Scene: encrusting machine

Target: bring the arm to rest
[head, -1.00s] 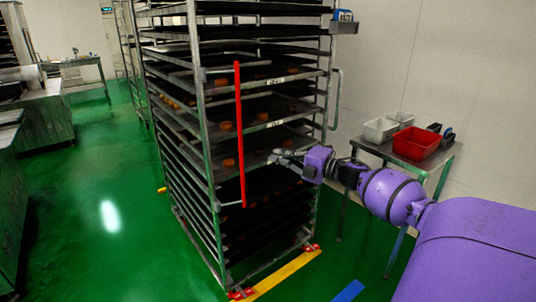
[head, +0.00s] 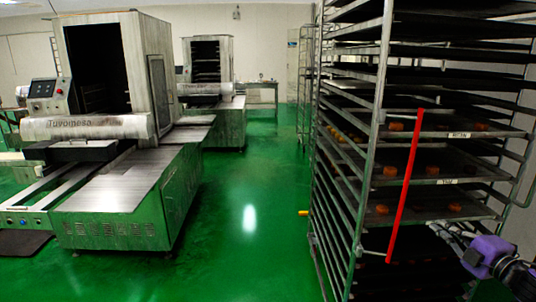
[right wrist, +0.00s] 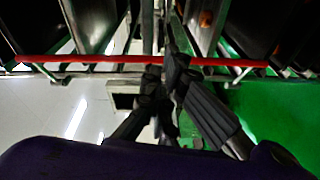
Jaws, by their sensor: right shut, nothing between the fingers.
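My right gripper (head: 440,229) is at the lower right of the head view, its purple wrist cut by the edge. It is in front of the tray rack (head: 385,60), a little right of the red vertical bar (head: 405,185). In the right wrist view the dark fingers (right wrist: 168,70) are together with nothing between them. The red bar (right wrist: 90,60) crosses that view behind or beside the fingertips; I cannot tell whether they touch. My left gripper is not in view.
Rack trays carry several small orange-brown pieces (head: 391,171). A green and steel machine (head: 125,190) stands left, with another (head: 215,105) behind it. The green floor (head: 250,245) between machine and rack is clear.

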